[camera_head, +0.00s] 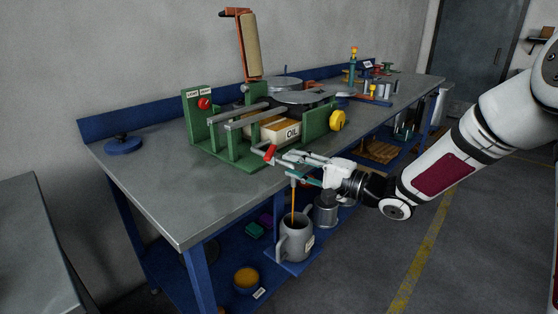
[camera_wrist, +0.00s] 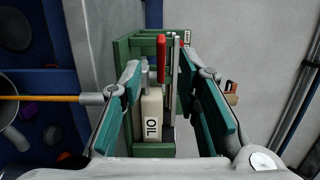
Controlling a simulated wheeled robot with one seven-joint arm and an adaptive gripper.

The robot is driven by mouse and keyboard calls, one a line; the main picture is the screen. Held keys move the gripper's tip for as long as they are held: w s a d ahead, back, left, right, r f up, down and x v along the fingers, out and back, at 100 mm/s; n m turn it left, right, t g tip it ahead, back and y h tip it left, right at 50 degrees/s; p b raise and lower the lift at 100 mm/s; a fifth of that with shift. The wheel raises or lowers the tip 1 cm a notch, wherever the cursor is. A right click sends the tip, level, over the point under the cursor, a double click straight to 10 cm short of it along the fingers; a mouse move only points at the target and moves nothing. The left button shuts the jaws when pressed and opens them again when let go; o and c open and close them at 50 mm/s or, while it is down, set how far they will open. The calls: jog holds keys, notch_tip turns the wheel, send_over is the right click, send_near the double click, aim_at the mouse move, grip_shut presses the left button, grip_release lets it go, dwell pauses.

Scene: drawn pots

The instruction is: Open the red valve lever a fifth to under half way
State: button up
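The red valve lever (camera_head: 270,153) shows at the front edge of the green stand, just left of my gripper's fingertips. In the wrist view the red lever (camera_wrist: 162,55) lies ahead, between the lines of the two fingers. My gripper (camera_head: 297,160) is open; its teal-padded fingers (camera_wrist: 168,85) stand apart with nothing clamped. Whether a finger touches the lever I cannot tell. An orange stream (camera_head: 293,207) falls from a spout below my gripper into a grey mug (camera_head: 299,247); it also shows in the wrist view (camera_wrist: 50,98). The OIL container (camera_head: 280,131) sits in the stand.
The green stand (camera_head: 237,158) with metal rails is on the grey workbench (camera_head: 150,190). A red knob (camera_head: 204,103) is on its left panel and a yellow knob (camera_head: 337,120) on its right. A bowl (camera_head: 247,278) and a metal can (camera_head: 326,212) are below. The bench's front left is clear.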

jog(key=shift+v, duration=1.8)
